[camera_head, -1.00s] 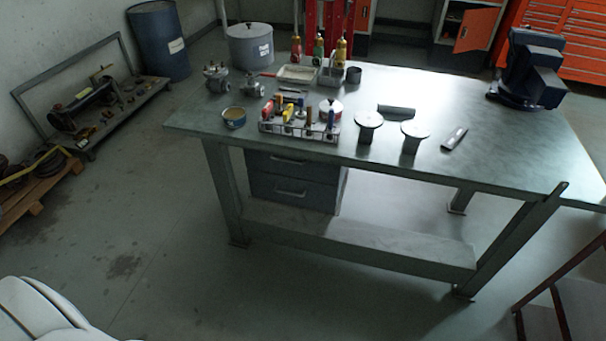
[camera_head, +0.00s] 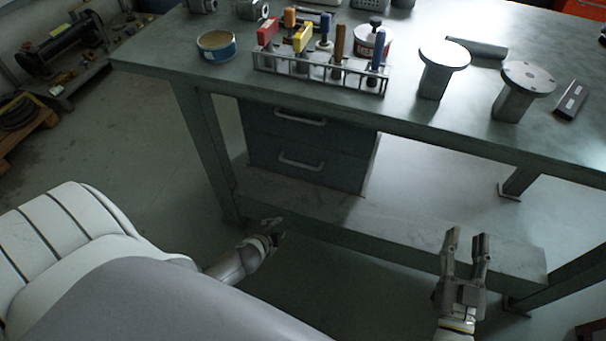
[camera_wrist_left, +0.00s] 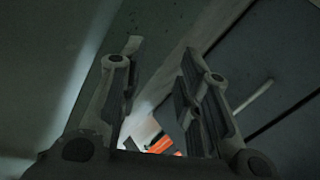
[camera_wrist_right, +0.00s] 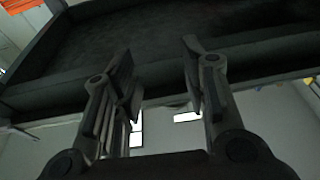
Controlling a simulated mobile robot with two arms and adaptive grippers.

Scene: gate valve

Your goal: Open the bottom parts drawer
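The bottom parts drawer (camera_head: 318,172) is the lower of two dark grey drawer fronts under the workbench, with a pale bar handle (camera_head: 302,161). It looks shut. The upper drawer (camera_head: 290,128) above it also looks shut. My left gripper (camera_head: 274,226) is below and left of the drawers in the head view, apart from the handle; in the left wrist view its fingers (camera_wrist_left: 155,85) are spread with nothing between them. A pale bar on a dark front shows at the right there. My right gripper (camera_head: 466,238) is open and empty, in front of the lower shelf at the right.
The bench top (camera_head: 200,75) overhangs the drawers. A tool rack (camera_head: 320,76), a blue tin (camera_head: 216,46) and two flanged posts (camera_head: 436,70) stand on it. A lower shelf (camera_head: 400,228) runs beneath the drawers. Bench legs (camera_head: 205,150) stand either side.

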